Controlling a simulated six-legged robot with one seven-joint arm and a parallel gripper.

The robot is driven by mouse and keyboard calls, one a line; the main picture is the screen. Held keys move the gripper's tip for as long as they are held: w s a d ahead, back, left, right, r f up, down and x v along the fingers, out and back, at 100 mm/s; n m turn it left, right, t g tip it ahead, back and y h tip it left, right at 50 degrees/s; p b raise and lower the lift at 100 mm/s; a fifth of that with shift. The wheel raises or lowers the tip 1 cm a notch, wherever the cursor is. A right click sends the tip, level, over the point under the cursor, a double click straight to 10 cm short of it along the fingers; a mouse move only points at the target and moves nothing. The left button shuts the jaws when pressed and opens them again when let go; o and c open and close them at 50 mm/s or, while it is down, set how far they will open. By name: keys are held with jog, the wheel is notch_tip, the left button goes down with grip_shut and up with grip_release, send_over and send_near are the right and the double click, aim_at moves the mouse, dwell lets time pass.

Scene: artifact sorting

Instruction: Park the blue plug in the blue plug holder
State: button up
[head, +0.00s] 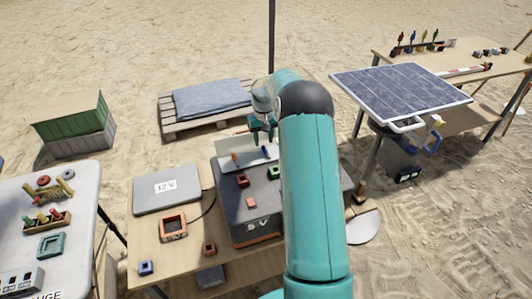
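A small blue square piece (146,268) lies at the front left of the brown table; it is too small to tell whether it is the blue plug or its holder. My gripper (263,127) is above the back of a dark box marked 5V, well behind and right of the blue piece. Its teal fingers point down, partly hidden by my arm. I cannot tell whether they are apart or hold anything. Small coloured upright pieces (416,40) stand on the far right table; one at their right end looks blue.
The 5V box (227,212) carries red and green square pieces. A grey 12V panel (167,190) and red frames (173,228) lie to its left. A white table (80,225) stands at left. A solar panel (399,92) stands at right.

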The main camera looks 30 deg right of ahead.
aim_at(264, 147)
notch_tip(264, 147, down, 3)
jog(key=shift+f, duration=0.1)
grip_shut()
dwell(0.6)
